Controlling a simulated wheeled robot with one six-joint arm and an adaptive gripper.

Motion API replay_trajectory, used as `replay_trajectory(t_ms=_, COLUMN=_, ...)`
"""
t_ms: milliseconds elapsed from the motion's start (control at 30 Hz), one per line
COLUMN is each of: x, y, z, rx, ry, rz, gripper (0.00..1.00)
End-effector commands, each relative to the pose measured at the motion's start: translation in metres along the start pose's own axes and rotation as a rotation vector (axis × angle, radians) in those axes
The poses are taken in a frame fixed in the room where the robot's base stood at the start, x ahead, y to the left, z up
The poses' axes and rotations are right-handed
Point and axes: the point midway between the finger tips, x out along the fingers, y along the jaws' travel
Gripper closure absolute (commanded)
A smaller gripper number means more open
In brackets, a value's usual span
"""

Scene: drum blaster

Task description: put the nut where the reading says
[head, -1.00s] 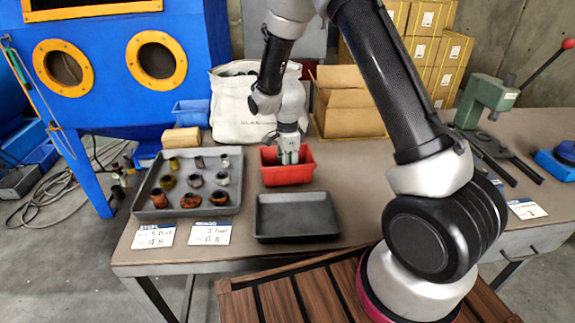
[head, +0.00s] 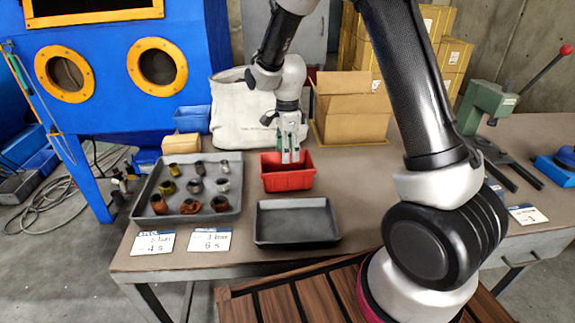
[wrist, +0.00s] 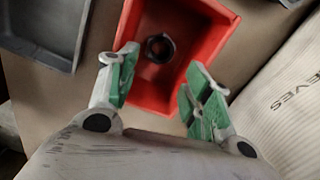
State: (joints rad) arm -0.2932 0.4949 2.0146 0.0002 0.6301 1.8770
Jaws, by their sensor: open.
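A dark ring-shaped nut (wrist: 160,47) lies on the floor of the red bin (wrist: 225,20) in the wrist view. The red bin also shows on the bench in the head view (head: 288,180), where its wall hides the nut. My gripper (head: 290,156) is above the red bin, with its green-padded fingers apart. In the wrist view my gripper (wrist: 163,75) is open and empty, and the nut shows beyond the gap between its fingers.
A grey tray (head: 182,216) at left holds several nuts and fittings. An empty grey tray (head: 295,222) is in front of the red bin. Two label cards (head: 152,243) (head: 210,240) lie at the front edge. A white bag (head: 235,115) and an open cardboard box (head: 345,115) stand behind.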

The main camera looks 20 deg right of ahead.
Motion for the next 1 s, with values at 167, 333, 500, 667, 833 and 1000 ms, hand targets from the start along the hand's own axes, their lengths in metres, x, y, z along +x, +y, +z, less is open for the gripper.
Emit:
replay_trajectory(t_ms=167, x=-0.029, y=0.0, z=0.0, rx=0.0, ry=0.0, rz=-0.001, gripper=0.5)
replay_trajectory(t_ms=333, x=-0.039, y=0.0, z=0.0, rx=0.0, ry=0.0, rz=0.001, gripper=0.5)
replay_trajectory(t_ms=500, x=-0.052, y=0.005, z=-0.006, rx=-0.039, ry=-0.003, rz=-0.01, gripper=0.5)
replay_trajectory(t_ms=667, x=-0.106, y=0.031, z=-0.034, rx=-0.241, ry=-0.009, rz=-0.067, gripper=0.5)
replay_trajectory(t_ms=833, x=-0.172, y=0.088, z=-0.074, rx=-0.571, ry=0.013, rz=-0.149, gripper=0.5)
replay_trajectory(t_ms=1000, x=-0.214, y=0.155, z=-0.108, rx=-0.905, ry=0.074, rz=-0.222, gripper=0.5)
